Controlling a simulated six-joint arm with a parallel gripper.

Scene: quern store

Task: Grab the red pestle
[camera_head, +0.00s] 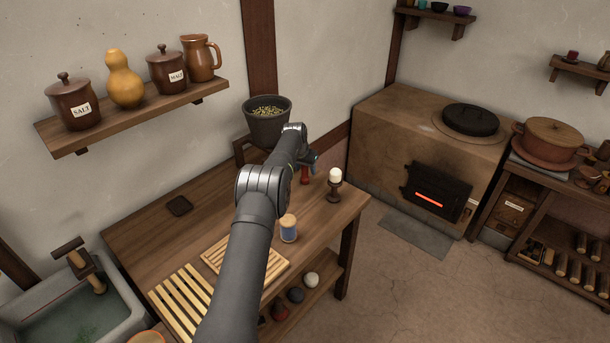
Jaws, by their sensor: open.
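The red pestle (304,176) appears to stand on the wooden table (190,235) near its far right part, partly hidden behind my arm. My gripper (314,168) is at the end of the arm, just above and to the right of the pestle in this view. It is open. The arm hides much of the jaws, and I cannot tell the exact gap to the pestle.
An egg in a wooden cup (334,191) stands right of the pestle. A blue jar with a cork-coloured top (288,233) stands nearer. A dark pot of grain (267,127) stands behind. Slatted boards (180,298) lie front left. The table's left middle is mostly clear.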

